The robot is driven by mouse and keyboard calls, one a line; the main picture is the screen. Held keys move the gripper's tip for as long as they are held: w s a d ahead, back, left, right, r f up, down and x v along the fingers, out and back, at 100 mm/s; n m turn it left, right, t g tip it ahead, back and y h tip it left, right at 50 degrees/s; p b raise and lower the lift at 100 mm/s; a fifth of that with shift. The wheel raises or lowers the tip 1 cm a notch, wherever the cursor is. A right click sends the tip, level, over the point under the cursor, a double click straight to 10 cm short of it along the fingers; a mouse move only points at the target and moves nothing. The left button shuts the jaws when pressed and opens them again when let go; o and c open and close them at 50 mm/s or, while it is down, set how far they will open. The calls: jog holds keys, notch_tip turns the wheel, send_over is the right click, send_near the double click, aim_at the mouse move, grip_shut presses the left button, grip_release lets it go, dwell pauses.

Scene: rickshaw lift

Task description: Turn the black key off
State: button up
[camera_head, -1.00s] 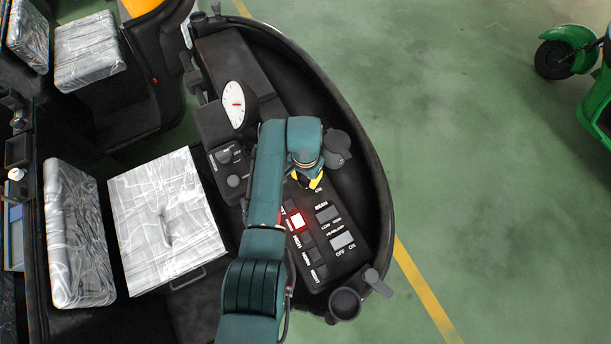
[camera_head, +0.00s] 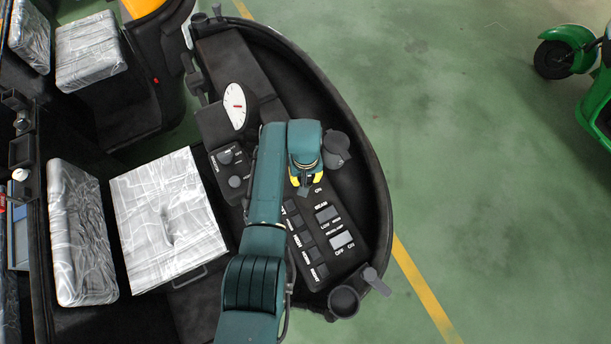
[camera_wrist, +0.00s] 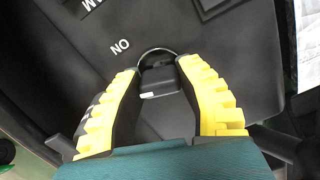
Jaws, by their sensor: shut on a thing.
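The black key (camera_wrist: 160,82) is at the dark dashboard panel, with a metal ring around its base in the wrist view. The white word ON is printed beside it. My gripper (camera_wrist: 166,98) has its yellow fingers on either side of the key and is shut on it. In the head view my gripper (camera_head: 306,180) is over the upper end of the switch panel (camera_head: 323,270). A small dark part of the key (camera_head: 304,192) shows below the fingers there. Most of the lock is hidden.
A round white gauge (camera_head: 236,106) stands at upper left. Wrapped seats (camera_head: 167,220) are at left.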

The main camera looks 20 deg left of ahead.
jog(key=shift+s+f+n, duration=0.1)
jog(key=shift+f+n, duration=0.1)
jog(key=shift+n, duration=1.3)
jog(key=o, duration=1.2)
jog(key=shift+r, duration=0.1)
notch_tip(320, 180, up, 12)
jog(key=shift+r, duration=0.1)
